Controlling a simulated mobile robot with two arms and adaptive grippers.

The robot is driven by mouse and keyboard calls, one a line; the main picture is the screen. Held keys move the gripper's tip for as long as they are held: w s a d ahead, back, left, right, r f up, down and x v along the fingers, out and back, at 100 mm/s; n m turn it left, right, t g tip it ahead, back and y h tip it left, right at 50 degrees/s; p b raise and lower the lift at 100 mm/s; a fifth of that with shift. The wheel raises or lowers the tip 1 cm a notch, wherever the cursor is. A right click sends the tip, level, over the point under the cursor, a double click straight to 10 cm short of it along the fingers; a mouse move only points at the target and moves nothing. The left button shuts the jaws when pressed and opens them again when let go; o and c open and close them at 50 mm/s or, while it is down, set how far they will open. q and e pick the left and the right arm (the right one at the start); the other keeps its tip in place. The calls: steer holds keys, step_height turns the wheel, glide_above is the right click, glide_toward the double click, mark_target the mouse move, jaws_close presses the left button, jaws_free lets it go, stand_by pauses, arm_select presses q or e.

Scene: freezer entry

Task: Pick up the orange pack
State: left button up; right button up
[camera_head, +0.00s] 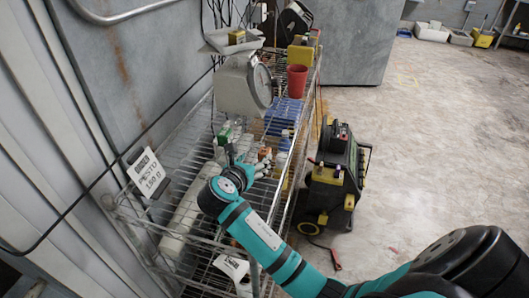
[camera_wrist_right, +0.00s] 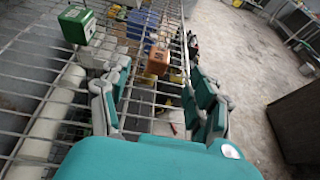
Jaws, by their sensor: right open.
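The orange pack (camera_wrist_right: 157,62) shows in the right wrist view as a small orange-brown box on the wire shelf, ahead of my right gripper (camera_wrist_right: 155,82) and between the lines of its fingers. The fingers are spread with nothing between them, and the pack appears apart from them. In the head view my right gripper (camera_head: 249,160) is over the upper wire shelf, where the pack shows only as a small orange patch (camera_head: 266,152) partly hidden by the fingers. My left gripper is in neither view.
A green-and-white box (camera_wrist_right: 76,24) stands left of the pack. A scale (camera_head: 243,84) and red cup (camera_head: 297,80) stand farther back on the wire rack (camera_head: 160,218). A black-and-yellow machine (camera_head: 336,172) stands on the floor to the right, where the floor is mostly clear.

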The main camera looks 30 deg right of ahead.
mark_target(264, 151)
steer(key=x, duration=0.4)
steer(key=shift+d, duration=0.1)
steer(key=shift+w+d+f+p, duration=0.15)
steer(key=shift+d+p, duration=0.1)
steer(key=shift+p, duration=0.05)
steer(key=x, duration=0.4)
steer(key=shift+f+p, duration=0.3)
steer(key=shift+p, duration=0.1)
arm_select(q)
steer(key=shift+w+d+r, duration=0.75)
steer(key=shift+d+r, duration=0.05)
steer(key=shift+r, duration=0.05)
arm_select(e)
steer(key=shift+w, duration=0.1)
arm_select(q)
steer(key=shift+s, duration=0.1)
arm_select(e)
steer(key=shift+c, duration=0.3)
steer(key=shift+c, duration=1.1)
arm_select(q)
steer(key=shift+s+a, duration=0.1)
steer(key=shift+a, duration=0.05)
arm_select(e)
steer(key=c, duration=0.9)
steer(key=shift+c, duration=0.2)
